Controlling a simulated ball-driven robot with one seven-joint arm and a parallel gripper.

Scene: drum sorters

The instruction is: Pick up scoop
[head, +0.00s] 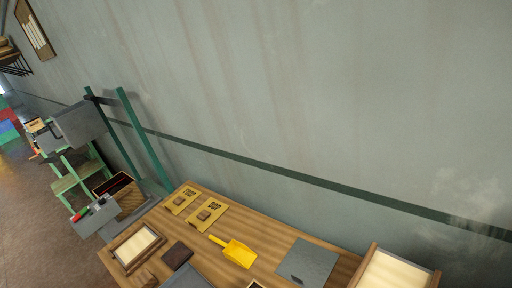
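A yellow scoop (239,254) lies on the wooden table (258,236) near the bottom middle of the head view. Its short handle points to the upper left and its wider pan to the lower right. Nothing covers the scoop. My gripper does not show in this view.
Two yellow cards (206,214) with small brown blocks lie left of the scoop. A grey plate (307,263) lies to its right, with a pale wooden-framed tray (396,272) beyond. Another framed tray (136,246) sits at the left. A grey wall (330,100) rises behind the table.

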